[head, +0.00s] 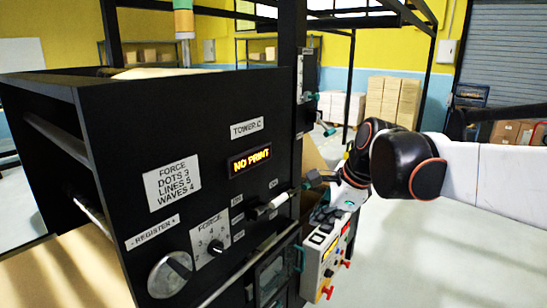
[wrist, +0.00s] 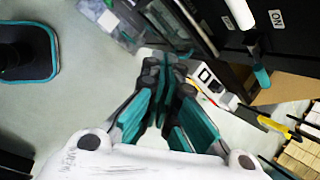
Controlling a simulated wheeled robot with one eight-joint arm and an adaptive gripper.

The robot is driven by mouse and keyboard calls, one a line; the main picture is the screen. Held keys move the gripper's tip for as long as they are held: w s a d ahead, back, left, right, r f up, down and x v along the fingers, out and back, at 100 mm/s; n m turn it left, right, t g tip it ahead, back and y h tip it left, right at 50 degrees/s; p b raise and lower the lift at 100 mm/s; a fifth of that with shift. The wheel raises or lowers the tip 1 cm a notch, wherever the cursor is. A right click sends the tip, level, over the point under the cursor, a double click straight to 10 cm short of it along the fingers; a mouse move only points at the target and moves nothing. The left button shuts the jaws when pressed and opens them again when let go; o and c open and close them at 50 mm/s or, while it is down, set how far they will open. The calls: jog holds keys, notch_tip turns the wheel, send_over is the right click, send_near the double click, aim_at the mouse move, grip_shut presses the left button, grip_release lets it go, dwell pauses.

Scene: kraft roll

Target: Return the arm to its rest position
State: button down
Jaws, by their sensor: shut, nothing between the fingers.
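My arm reaches in from the right in the head view, with white links and black joints. My gripper (head: 318,196) is at its end, in front of the right edge of the black machine (head: 95,130) and just above the small control box (head: 318,258). In the wrist view my gripper (wrist: 166,62) has its teal-and-black fingers together, with nothing seen between them. The white-tipped lever (head: 272,206) on the panel is left of the gripper and looks apart from it. The exact gap to the control box cannot be told.
The panel has a lit "NO PRINT" display (head: 250,160), a force dial (head: 214,247) and a register knob (head: 170,275). Stacked cartons (head: 392,100) stand at the back. The floor (head: 410,255) at lower right is clear.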

jog(key=s+d+f+n+t+h+b, duration=0.1)
jog(key=s+d+f+n+b, duration=0.2)
jog(key=s+f+n+b, duration=0.6)
jog(key=s+d+f+n+t+h+b, duration=0.1)
jog(key=s+d+f+n+b, duration=0.3)
jog(key=s+f+n+b, duration=0.6)
notch_tip(320, 180, down, 10)
jog(key=shift+s+d+r+t+h, duration=0.1)
jog(key=shift+s+d+t+h, duration=0.25)
jog(key=shift+s+h, duration=0.4)
